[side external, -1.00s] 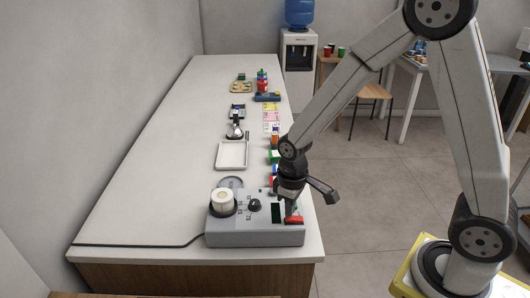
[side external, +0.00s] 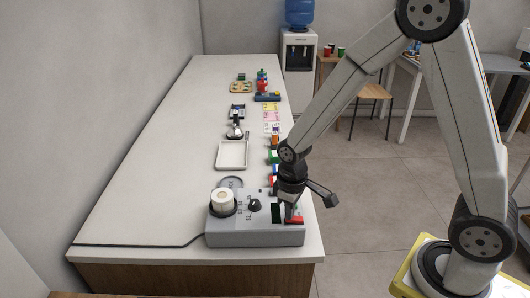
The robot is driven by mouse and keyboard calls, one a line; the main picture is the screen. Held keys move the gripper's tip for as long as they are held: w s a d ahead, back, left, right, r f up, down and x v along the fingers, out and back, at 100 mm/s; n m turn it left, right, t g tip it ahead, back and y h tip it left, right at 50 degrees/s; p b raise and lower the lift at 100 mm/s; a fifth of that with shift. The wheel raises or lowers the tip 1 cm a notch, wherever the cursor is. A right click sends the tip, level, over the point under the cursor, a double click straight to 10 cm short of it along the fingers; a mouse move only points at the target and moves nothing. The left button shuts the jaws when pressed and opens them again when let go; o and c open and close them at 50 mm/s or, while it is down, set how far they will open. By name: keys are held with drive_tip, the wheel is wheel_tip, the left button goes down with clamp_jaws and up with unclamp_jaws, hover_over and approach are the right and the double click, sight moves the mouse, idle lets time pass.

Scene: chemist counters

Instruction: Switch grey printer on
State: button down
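The grey printer (side external: 240,238) sits at the near end of the white counter. A white roll (side external: 222,199) stands on its left part, and a black knob (side external: 254,205) is in the middle of its top. At its right end are a dark green panel (side external: 276,212) and a red switch (side external: 294,220). My gripper (side external: 291,217) points down over the right end of the printer, with its tip at the red switch. Whether it touches the switch, and how its fingers are set, is too small to tell.
A white tray (side external: 232,155), a scale-like item with a metal scoop (side external: 235,131) and colored papers (side external: 271,115) lie farther along the counter (side external: 180,180). Several small colored boxes line the right edge behind my gripper. The counter's left side is clear.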

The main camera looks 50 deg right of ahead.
drive_tip(key=shift+f, duration=0.25)
drive_tip(key=shift+r, duration=3.55)
drive_tip(key=s+d+m+t, duration=0.2)
drive_tip(key=s+m, duration=0.1)
drive_tip(key=s, duration=0.3)
drive_tip(key=shift+s+d+f+t, duration=0.2)
drive_tip(key=shift+s+f+t, duration=0.05)
drive_tip(key=shift+s+t, duration=0.1)
